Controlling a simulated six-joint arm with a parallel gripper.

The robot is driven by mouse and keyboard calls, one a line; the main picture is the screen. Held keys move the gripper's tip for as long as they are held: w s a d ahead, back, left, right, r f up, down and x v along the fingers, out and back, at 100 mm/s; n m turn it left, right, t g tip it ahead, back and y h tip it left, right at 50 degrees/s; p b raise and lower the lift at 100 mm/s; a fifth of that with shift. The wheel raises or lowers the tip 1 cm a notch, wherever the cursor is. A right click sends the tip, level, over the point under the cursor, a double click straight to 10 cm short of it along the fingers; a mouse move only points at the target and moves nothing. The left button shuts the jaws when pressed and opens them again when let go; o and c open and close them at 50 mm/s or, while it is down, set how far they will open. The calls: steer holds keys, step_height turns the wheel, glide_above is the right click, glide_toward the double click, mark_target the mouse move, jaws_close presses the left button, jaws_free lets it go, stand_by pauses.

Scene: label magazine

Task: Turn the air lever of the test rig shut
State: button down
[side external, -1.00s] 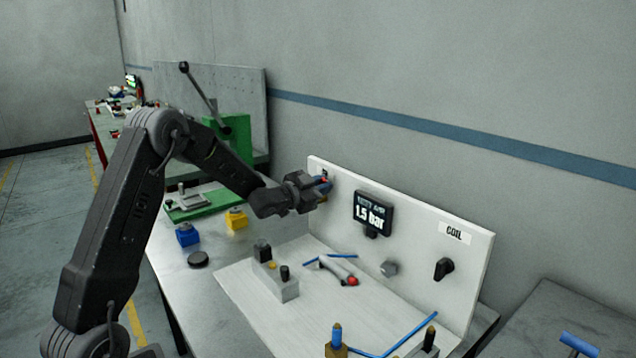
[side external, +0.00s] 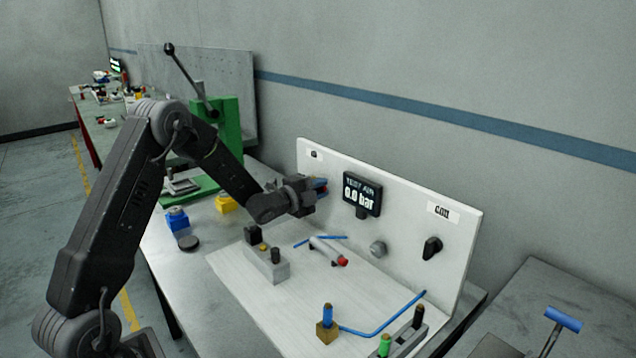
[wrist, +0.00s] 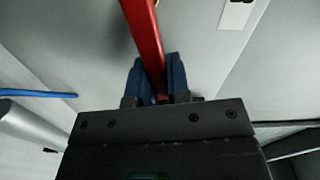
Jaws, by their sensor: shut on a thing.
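The test rig is a white board with an upright panel (side external: 402,205). Its dark display (side external: 361,194) reads 0.0 bar. My gripper (side external: 322,188) is at the panel's left part, left of the display. In the wrist view its blue fingers (wrist: 156,82) are shut on the red air lever (wrist: 142,28), one finger on each side. The lever runs from between the fingers up to the top edge of that view. In the side view the gripper hides most of the lever and its pivot.
A black knob (side external: 432,247) sits under the COIL label (side external: 443,212). A grey block (side external: 266,262) and a grey cylinder with a red tip (side external: 328,251) are on the rig's base. A blue tube (side external: 385,318) runs along the front right. A green lever press (side external: 215,125) stands behind.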

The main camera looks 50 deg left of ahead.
steer(key=shift+f+m, duration=0.6)
steer(key=shift+m, duration=0.4)
steer(key=shift+f, duration=0.1)
steer(key=c, duration=1.1)
jaws_free()
steer(key=s, duration=1.4)
steer(key=shift+w, duration=0.1)
